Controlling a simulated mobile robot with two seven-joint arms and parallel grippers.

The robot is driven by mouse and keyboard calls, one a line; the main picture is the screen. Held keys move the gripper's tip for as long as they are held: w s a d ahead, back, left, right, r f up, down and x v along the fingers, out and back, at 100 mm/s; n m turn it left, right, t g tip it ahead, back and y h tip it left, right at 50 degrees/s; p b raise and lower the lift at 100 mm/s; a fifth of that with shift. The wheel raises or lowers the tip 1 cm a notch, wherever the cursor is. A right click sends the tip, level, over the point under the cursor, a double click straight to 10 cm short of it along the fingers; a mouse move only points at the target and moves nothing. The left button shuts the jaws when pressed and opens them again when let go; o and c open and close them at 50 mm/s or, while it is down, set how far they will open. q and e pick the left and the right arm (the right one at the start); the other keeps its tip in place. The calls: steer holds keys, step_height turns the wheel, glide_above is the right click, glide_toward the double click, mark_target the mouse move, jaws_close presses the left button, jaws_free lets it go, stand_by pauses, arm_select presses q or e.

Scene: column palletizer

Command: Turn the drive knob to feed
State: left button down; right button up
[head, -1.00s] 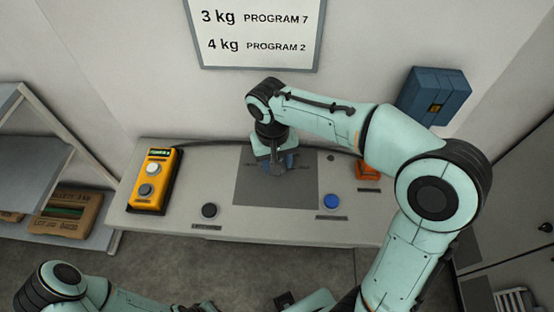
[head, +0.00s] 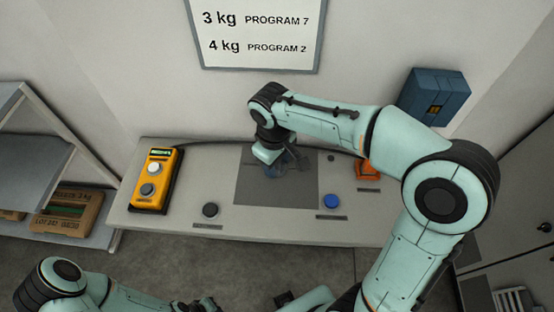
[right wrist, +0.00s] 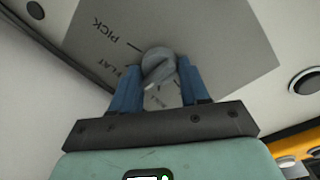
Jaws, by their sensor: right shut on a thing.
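The drive knob (right wrist: 158,64) is a round grey knob on a dark grey panel plate (head: 246,184). In the right wrist view it sits between the two blue fingers of my right gripper (right wrist: 160,80), which is shut on it. The labels PICK and FLAT show beside the knob; another label is partly covered and hard to read. In the head view my right gripper (head: 280,168) hides most of the knob. My left arm lies along the bottom edge, and its gripper (head: 203,304) is dark and partly cut off.
On the light console (head: 130,215) are a yellow control box (head: 153,180) at left, a black button (head: 210,210) and a blue button (head: 331,201). An orange object (head: 367,169) stands at right, partly behind my arm. A blue box (head: 434,96) hangs on the wall.

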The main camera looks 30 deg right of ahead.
steer(key=shift+n, duration=0.3)
steer(key=o, duration=0.7)
steer(key=shift+o, duration=0.2)
steer(key=shift+a, duration=0.1)
arm_select(q)
steer(key=w+r+p, duration=0.2)
steer(key=shift+w+r, duration=0.25)
steer(key=shift+r, duration=0.15)
arm_select(e)
step_height(320, 180, up, 13)
steer(key=shift+s+a+r, duration=0.15)
steer(key=shift+s+a, duration=0.1)
steer(key=shift+a, duration=0.2)
